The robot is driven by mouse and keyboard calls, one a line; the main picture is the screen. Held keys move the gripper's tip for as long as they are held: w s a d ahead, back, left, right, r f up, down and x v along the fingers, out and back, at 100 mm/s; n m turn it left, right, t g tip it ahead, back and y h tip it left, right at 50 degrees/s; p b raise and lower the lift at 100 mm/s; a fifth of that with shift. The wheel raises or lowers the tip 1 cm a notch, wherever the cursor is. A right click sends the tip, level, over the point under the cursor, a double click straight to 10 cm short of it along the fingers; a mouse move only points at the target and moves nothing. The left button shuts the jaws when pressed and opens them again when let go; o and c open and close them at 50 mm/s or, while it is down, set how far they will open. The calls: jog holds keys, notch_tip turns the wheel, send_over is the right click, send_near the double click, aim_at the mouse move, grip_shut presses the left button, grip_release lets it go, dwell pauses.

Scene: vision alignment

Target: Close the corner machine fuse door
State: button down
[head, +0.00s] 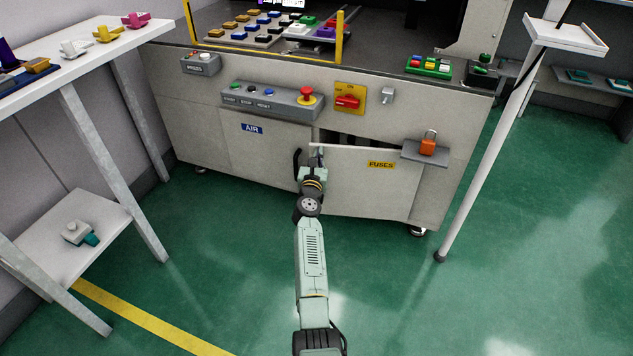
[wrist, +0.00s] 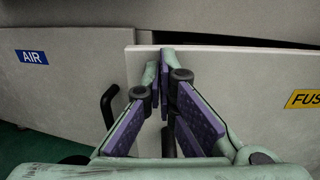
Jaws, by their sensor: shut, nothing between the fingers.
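The fuse door (head: 365,190) is a pale grey panel with a yellow FUSES label (head: 381,165), low on the front of the machine. It stands ajar, with a dark gap above its top edge. In the wrist view the door (wrist: 245,75) fills the right side, its left edge standing out from the AIR panel. My gripper (head: 318,152) is at the door's upper left part. In the wrist view my gripper (wrist: 164,55) has its fingertips together, with nothing between them, in front of the door near its left edge. Whether they touch it I cannot tell.
The AIR panel (head: 265,150) is left of the door, with a black handle (wrist: 109,105) near its right edge. A small shelf with an orange padlock (head: 428,147) sits at the door's upper right. A white post (head: 480,150) stands right; a table (head: 75,65) stands left.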

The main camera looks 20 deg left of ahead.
jog(key=w+a+m+h+b, duration=0.1)
jog(key=w+h+b, duration=0.1)
jog(key=w+b, duration=0.4)
jog(key=shift+w+a+m+b, duration=0.15)
jog(key=shift+w+m+b, duration=0.2)
jog(key=shift+w, duration=0.3)
